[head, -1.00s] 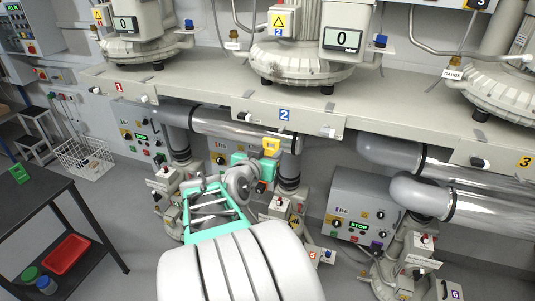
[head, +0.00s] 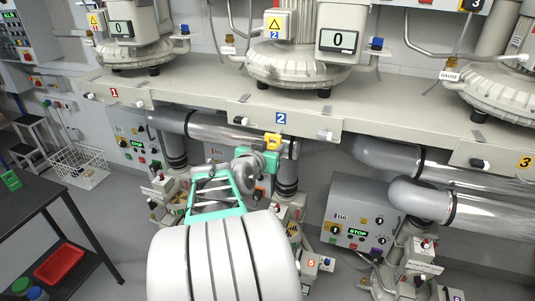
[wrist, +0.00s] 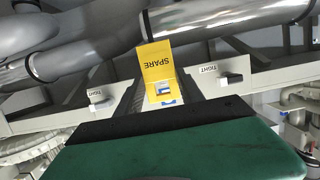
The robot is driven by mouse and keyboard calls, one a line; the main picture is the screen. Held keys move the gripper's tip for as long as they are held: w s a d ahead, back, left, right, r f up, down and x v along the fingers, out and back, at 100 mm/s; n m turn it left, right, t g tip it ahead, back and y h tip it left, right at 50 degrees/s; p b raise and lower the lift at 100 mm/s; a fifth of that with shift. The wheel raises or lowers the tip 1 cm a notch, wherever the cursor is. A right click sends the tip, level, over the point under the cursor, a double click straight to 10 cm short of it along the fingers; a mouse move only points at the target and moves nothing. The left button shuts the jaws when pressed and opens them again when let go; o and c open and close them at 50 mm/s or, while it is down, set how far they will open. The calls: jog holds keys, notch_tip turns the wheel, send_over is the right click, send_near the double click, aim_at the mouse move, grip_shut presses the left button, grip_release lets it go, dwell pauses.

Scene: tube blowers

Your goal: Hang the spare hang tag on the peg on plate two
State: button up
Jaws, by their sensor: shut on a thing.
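The yellow hang tag (head: 272,143) is in my gripper (head: 269,152), just below the front of plate two (head: 281,118). In the wrist view the tag (wrist: 156,62) reads SPARE upside down, and my gripper (wrist: 163,88) is shut on it, a dark finger on each side. I cannot tell whether the tag touches the plate.
A clear pipe (head: 220,130) runs under plate two, close behind my gripper. A grey control box (head: 365,212) stands to the lower right. Plates one (head: 114,94) and three (head: 500,160) flank plate two. A dark table (head: 40,200) stands at left.

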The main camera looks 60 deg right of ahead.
jog(key=shift+r+b+x, duration=0.2)
jog(key=shift+b+x, duration=0.05)
jog(key=shift+x, duration=0.6)
jog(key=shift+r+b+x, duration=0.2)
jog(key=shift+x, duration=0.7)
jog(key=shift+r+b+x, duration=0.2)
jog(key=shift+b+x, duration=0.05)
jog(key=shift+x, duration=0.6)
jog(key=shift+d+f+b, duration=0.3)
jog(key=shift+d+b, duration=0.15)
jog(key=shift+b, duration=0.15)
jog(key=o, duration=1.4)
